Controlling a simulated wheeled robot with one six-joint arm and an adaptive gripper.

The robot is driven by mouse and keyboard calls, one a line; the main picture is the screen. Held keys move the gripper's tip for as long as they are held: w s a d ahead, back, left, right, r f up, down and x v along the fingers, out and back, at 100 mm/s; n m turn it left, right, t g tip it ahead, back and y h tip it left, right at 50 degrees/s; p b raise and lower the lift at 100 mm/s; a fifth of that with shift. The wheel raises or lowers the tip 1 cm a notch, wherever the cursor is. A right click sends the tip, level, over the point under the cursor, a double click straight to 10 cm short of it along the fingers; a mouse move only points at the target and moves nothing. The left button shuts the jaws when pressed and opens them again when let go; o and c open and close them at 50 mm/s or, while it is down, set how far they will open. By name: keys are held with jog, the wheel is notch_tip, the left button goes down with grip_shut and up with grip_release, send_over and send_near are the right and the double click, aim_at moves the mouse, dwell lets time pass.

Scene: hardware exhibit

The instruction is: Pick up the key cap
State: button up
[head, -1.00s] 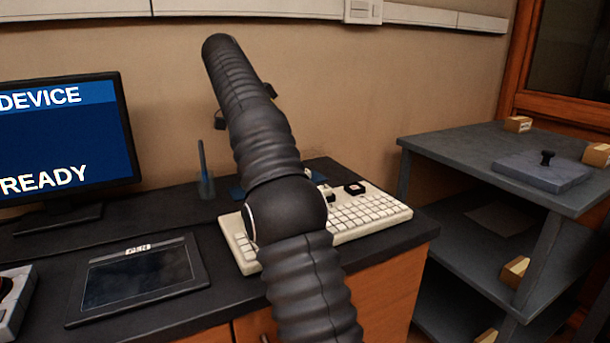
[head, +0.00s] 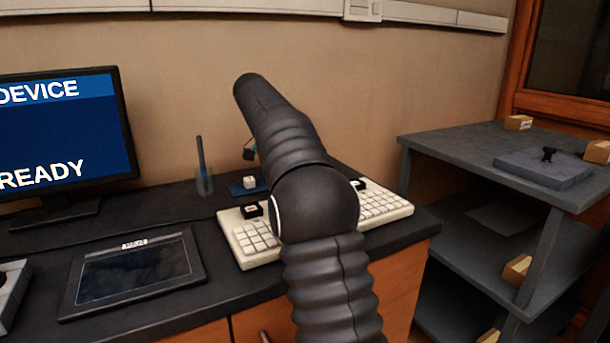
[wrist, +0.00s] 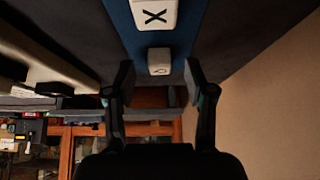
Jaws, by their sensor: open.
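A white key cap (wrist: 159,60) with a dark mark lies on a blue strip (wrist: 182,42) in the wrist view. A larger-looking white cap marked X (wrist: 155,14) is at the top edge of that view. My gripper (wrist: 160,82) is open, with its two fingers apart on either side just below the nearer cap and nothing between them. In the head view, a white key cap (head: 249,182) sits on the blue mat (head: 236,190) behind the keyboard. My arm hides most of the gripper there.
The white keyboard (head: 256,243) lies near the desk's right end, partly behind my arm. Black-based caps (head: 252,209) sit on it. A pen cup (head: 205,185), tablet (head: 135,274) and monitor (head: 65,130) stand to the left. A grey shelf unit (head: 450,148) is at right.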

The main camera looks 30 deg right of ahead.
jog(key=shift+d+f, duration=0.25)
jog(key=shift+f, duration=0.1)
jog(key=c, duration=0.8)
